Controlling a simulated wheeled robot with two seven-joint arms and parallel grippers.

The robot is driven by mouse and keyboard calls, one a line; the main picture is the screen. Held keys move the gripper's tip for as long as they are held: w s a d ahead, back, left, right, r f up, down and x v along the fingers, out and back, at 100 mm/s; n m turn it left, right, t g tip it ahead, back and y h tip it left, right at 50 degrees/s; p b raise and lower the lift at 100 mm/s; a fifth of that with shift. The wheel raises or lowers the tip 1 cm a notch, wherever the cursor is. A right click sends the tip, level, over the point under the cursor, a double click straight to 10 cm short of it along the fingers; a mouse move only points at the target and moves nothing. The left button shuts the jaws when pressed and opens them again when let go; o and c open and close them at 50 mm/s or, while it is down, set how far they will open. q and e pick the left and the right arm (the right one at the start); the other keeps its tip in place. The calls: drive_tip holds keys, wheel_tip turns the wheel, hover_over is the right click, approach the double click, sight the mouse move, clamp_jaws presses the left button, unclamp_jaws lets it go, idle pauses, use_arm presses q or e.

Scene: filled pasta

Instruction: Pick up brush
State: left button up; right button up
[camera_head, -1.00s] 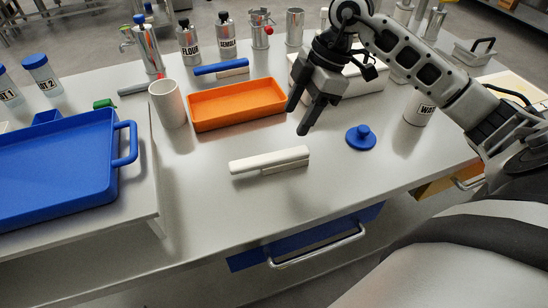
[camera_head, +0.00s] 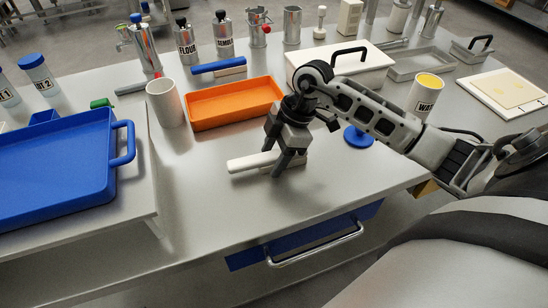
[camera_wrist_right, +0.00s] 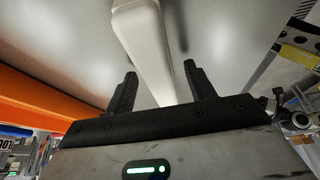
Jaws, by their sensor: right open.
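The brush (camera_head: 246,163), a long white bar-shaped piece, lies flat on the metal table in front of the orange tray. My right gripper (camera_head: 272,162) is over its right part, fingers pointing down on either side of it. In the right wrist view the white brush (camera_wrist_right: 145,45) runs between the two open fingers (camera_wrist_right: 159,85), with a gap on each side. Its right part is partly hidden by the gripper in the head view. My left gripper is not in view.
An orange tray (camera_head: 207,113) lies just behind, with a white cup (camera_head: 165,104) to its left. A blue round lid (camera_head: 358,137) is right of the gripper. A large blue tray (camera_head: 55,180) fills the left. The table front is clear.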

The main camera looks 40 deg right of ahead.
drive_tip(key=shift+f, duration=0.25)
idle(0.6)
drive_tip(key=c, duration=1.1)
